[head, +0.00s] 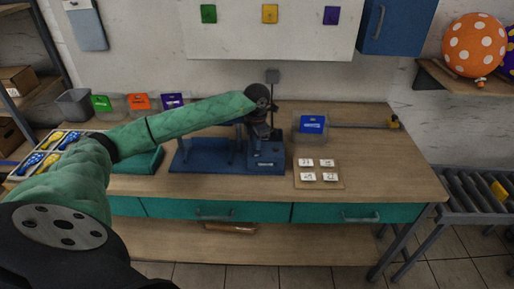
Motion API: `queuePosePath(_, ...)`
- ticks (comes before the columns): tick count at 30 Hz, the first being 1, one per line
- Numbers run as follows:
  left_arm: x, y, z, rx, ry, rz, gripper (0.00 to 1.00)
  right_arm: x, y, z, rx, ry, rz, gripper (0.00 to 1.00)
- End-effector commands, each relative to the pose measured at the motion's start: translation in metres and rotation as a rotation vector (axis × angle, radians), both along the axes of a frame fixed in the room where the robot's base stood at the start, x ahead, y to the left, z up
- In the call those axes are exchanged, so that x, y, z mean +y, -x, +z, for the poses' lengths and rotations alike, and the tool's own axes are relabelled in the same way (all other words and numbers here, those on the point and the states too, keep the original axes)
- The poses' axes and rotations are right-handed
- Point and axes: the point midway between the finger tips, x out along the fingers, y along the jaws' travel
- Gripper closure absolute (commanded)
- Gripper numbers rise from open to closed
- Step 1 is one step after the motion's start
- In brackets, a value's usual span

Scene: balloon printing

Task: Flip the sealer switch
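A blue machine (226,165), which looks like the sealer, stands on the wooden workbench (380,150) near its middle. It has a flat base and a boxy block (266,157) at its right end. My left arm reaches in from the left, across the machine's back part. My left gripper (268,131) is small and dark, just above or against the top of that block. Its fingers blend into the dark parts, so I cannot tell whether it is open or touching. The switch cannot be made out; the gripper and wrist may hide it. My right gripper is out of view.
A clear bin with a blue label (312,124) and a board with white cards (333,182) lie right of the machine. Bins with green, orange and purple labels stand behind my arm. A tray of balloons (40,152) is at left.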

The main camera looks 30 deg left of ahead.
Motion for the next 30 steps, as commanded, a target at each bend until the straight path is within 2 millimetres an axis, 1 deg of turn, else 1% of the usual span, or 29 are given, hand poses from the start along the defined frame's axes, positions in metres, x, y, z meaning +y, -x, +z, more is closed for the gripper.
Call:
queuePosePath(9,0.000,0.000,-0.005,0.000,0.000,0.000,1.00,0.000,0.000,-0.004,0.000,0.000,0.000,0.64)
queuePosePath(14,0.000,0.000,-0.004,0.001,0.000,0.000,1.00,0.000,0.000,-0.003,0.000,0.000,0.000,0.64)
queuePosePath(17,0.000,0.000,0.000,0.001,0.000,0.000,1.00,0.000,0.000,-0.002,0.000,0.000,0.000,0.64)
queuePosePath(30,0.000,0.000,0.029,0.000,0.000,0.000,1.00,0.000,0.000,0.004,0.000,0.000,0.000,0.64)
